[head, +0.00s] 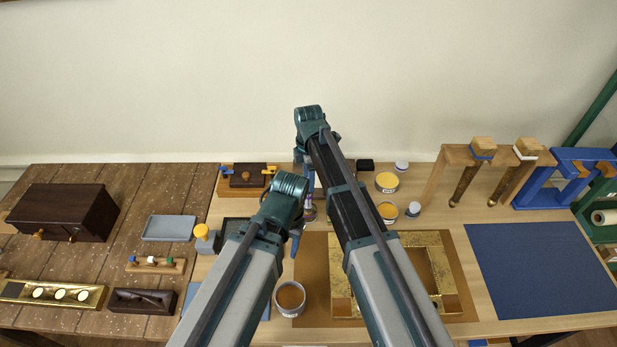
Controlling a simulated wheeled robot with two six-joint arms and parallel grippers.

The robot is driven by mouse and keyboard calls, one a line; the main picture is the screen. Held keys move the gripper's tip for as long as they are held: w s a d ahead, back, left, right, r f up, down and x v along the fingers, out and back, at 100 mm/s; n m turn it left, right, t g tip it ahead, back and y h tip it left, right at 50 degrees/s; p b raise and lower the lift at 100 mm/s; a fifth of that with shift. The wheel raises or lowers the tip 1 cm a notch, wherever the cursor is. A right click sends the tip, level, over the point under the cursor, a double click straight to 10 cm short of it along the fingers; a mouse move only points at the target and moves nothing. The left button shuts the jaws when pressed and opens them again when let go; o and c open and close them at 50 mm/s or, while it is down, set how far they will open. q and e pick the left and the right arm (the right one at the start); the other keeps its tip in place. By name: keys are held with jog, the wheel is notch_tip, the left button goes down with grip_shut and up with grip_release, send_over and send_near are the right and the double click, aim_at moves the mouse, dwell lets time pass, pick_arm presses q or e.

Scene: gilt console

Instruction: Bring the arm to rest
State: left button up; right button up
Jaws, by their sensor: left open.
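My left arm reaches in from the bottom, and its wrist is bent over the middle of the table. My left gripper (296,243) hangs below that wrist, mostly hidden by it, and is open. I see nothing held in it. It is above the table near the left edge of a brown mat (314,255). My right arm reaches further back, with its wrist high in front of the wall. My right gripper (300,160) is largely hidden behind its own arm, and its jaws cannot be made out.
A can of brown paint (290,297) stands in front of my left gripper. Gilded panels (433,265) lie partly under my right arm. Yellow paint cans (387,182) stand behind. A blue mat (540,268) at right is clear. A dark wooden box (62,212) stands at left.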

jog(key=shift+d, duration=0.1)
dwell(0.3)
jog(key=s+d+m, duration=1.7)
jog(key=s+m, duration=0.2)
jog(key=m, duration=0.2)
jog(key=s+a+f+n+b, duration=0.1)
jog(key=s+a+n, duration=0.1)
jog(key=a, duration=0.3)
jog(key=s+a+f+n+h+b, duration=0.1)
jog(key=s+a, duration=0.2)
jog(key=a, duration=0.3)
jog(key=shift+a+f+n+b, duration=0.15)
jog(key=shift+f+n+b, duration=0.2)
jog(key=shift+n+b, duration=0.05)
